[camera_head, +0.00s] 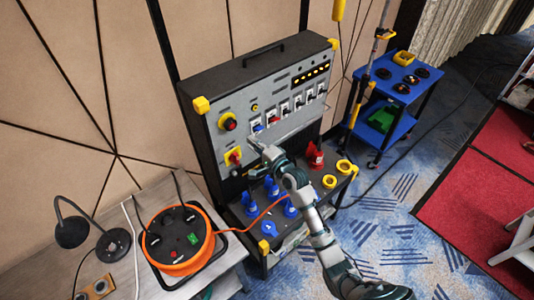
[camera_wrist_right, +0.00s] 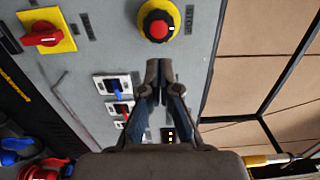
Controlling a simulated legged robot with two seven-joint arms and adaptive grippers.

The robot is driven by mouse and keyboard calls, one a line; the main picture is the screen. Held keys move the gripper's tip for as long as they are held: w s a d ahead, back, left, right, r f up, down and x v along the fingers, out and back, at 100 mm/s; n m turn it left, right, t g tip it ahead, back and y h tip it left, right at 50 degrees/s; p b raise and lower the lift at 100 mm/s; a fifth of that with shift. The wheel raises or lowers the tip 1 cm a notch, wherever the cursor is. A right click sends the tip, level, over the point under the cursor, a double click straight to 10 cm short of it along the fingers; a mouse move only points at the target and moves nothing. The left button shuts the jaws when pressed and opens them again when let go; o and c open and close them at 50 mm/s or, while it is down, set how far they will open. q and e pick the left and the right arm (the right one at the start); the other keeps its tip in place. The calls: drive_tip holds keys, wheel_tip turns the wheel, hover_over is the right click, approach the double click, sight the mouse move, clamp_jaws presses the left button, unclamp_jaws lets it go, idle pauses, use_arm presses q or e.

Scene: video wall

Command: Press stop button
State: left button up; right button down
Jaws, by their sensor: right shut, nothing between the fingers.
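The stop button (camera_head: 229,124) is a red round knob on a yellow ring, on the left part of the grey control panel (camera_head: 285,85). In the right wrist view the stop button (camera_wrist_right: 158,25) is at the top, just beyond my fingertips, with a visible gap in the picture. My right gripper (camera_head: 256,143) is in front of the panel, below and right of the button. In the wrist view my right gripper (camera_wrist_right: 160,70) is shut and empty. Contact with the panel cannot be told. My left gripper is not in view.
A red rotary switch (camera_head: 234,157) on a yellow plate is below the button. Breaker switches (camera_wrist_right: 115,85) are beside my fingers. Blue plugs (camera_head: 272,187) stand on the lower ledge. An orange cable reel (camera_head: 178,262) and a lamp (camera_head: 72,231) are on the left table.

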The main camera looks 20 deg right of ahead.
drive_tip(key=s+a+f+n+g+h, duration=0.25)
drive_tip(key=s+f+n+g, duration=0.5)
drive_tip(key=s+f, duration=1.05)
drive_tip(key=s+d+f+n+g+h, duration=0.2)
drive_tip(key=s+f+n+g, duration=0.15)
drive_tip(key=s, duration=0.85)
drive_tip(key=s+d+f+n+g+h, duration=0.25)
drive_tip(key=s+f+n, duration=0.25)
drive_tip(key=s, duration=0.6)
wheel_tip(320, 180, down, 30)
drive_tip(key=s+g+y+b, duration=0.1)
drive_tip(key=s+g+b, duration=0.1)
drive_tip(key=b, duration=0.2)
use_arm(q)
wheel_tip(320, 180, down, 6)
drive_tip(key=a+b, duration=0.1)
drive_tip(key=b, duration=0.1)
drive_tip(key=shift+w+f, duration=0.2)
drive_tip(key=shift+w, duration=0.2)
use_arm(e)
drive_tip(key=s+d+f, duration=0.2)
drive_tip(key=s+f, duration=1.5)
drive_tip(key=shift+s+f+g, duration=0.15)
drive_tip(key=shift+s+g, duration=0.05)
drive_tip(key=shift+g, duration=0.15)
